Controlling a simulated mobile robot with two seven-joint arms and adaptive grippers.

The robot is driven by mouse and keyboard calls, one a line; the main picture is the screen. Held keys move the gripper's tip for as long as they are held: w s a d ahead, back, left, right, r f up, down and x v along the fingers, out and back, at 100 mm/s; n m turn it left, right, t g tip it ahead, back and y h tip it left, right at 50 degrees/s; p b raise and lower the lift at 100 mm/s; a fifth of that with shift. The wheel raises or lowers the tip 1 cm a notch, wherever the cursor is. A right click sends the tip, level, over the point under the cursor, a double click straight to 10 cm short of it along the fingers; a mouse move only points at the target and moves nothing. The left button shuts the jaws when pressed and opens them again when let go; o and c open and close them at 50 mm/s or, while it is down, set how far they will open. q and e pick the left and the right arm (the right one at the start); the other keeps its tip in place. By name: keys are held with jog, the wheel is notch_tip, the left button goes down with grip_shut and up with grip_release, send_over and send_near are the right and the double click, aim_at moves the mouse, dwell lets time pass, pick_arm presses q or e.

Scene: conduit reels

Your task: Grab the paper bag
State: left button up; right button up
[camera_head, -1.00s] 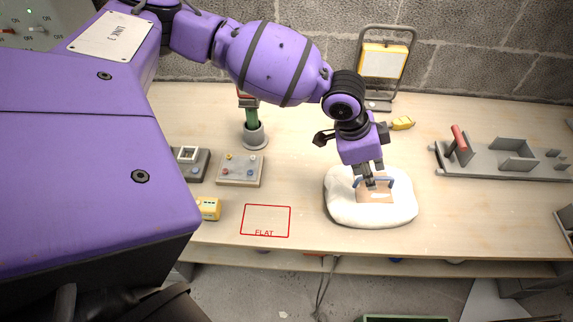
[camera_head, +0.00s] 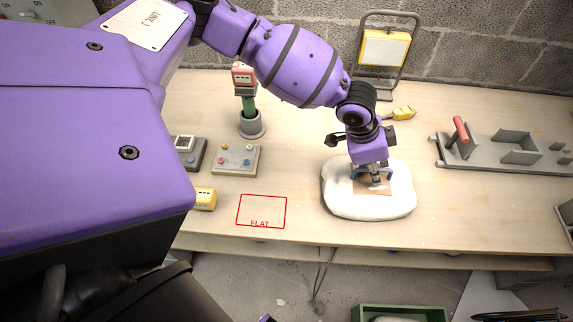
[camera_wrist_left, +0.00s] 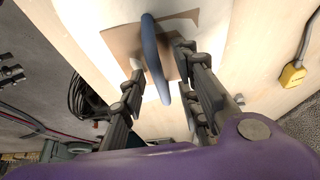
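The paper bag (camera_head: 340,200) is a white, puffy sack lying on the bench, with a brown square patch and a blue handle (camera_head: 391,173) on top. In the left wrist view the blue handle (camera_wrist_left: 157,62) stands over the brown patch (camera_wrist_left: 122,43). My left gripper (camera_head: 375,180) points down just above the patch. The wrist view shows my left gripper (camera_wrist_left: 158,56) open, its fingers apart on either side of the handle. I cannot see clear contact with it. My right gripper is not in view.
A red-outlined area marked FLAT (camera_head: 262,211) is bare, left of the bag. A grey cup with a green-handled tool (camera_head: 251,124), a button box (camera_head: 236,159) and a yellow block (camera_head: 205,198) stand left. A work lamp (camera_head: 384,48) stands behind; a grey fixture (camera_head: 516,152) lies right.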

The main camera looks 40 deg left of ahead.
pick_arm(q)
grip_shut()
jog(key=shift+r, duration=0.15)
dwell(0.4)
